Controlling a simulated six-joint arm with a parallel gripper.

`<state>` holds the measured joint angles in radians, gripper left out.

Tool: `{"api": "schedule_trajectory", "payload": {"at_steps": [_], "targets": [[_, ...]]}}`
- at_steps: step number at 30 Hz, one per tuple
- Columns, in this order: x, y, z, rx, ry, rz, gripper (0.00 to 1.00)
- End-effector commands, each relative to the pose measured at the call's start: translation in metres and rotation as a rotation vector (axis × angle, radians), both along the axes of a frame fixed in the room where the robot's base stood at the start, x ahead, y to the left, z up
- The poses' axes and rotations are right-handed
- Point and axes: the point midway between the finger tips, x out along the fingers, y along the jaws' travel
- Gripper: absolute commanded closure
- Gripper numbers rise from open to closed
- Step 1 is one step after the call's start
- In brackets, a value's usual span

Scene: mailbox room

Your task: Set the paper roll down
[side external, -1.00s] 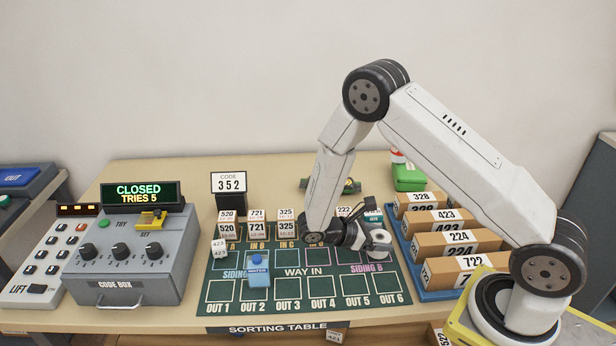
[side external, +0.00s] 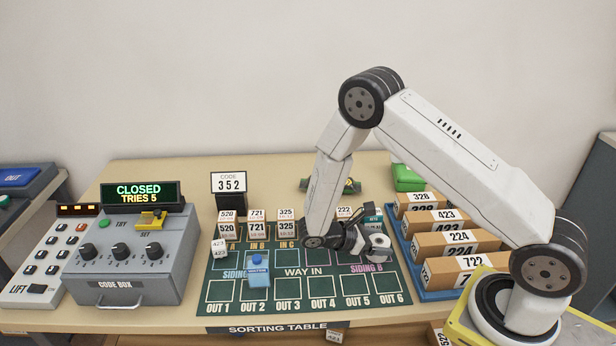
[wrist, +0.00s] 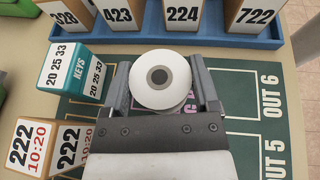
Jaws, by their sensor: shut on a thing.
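The white paper roll (wrist: 160,80) is between the two fingers of my gripper (wrist: 162,92) in the wrist view, its round end with a dark core facing the camera. In the side external view the paper roll (side external: 378,247) is at the end of my gripper (side external: 368,243), over the Siding B side of the green mat. My gripper is shut on the roll. Whether the roll's underside touches the mat cannot be told.
The sorting mat (side external: 300,292) has free squares in its front row. A teal keys block (wrist: 75,70) and 222 blocks (wrist: 45,146) stand close beside my gripper. A blue tray (wrist: 205,38) holds numbered boxes. A blue water container (side external: 258,270) stands on the mat.

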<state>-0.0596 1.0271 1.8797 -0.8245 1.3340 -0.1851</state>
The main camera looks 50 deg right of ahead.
Motion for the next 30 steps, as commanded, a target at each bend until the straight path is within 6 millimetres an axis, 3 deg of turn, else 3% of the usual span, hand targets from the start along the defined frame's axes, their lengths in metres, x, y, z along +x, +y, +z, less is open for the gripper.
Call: {"api": "schedule_trajectory", "payload": {"at_steps": [12, 13, 14, 15, 30], "targets": [[0.000, 0.000, -0.006, 0.000, 0.000, 0.000, 0.82], [0.000, 0.000, -0.006, 0.000, 0.000, 0.000, 0.13], [0.000, 0.000, -0.006, -0.001, -0.001, 0.000, 0.03], [0.000, 0.000, -0.006, 0.000, 0.000, 0.000, 0.00], [0.009, 0.011, 0.000, 0.000, -0.003, 0.002, 0.00]]}}
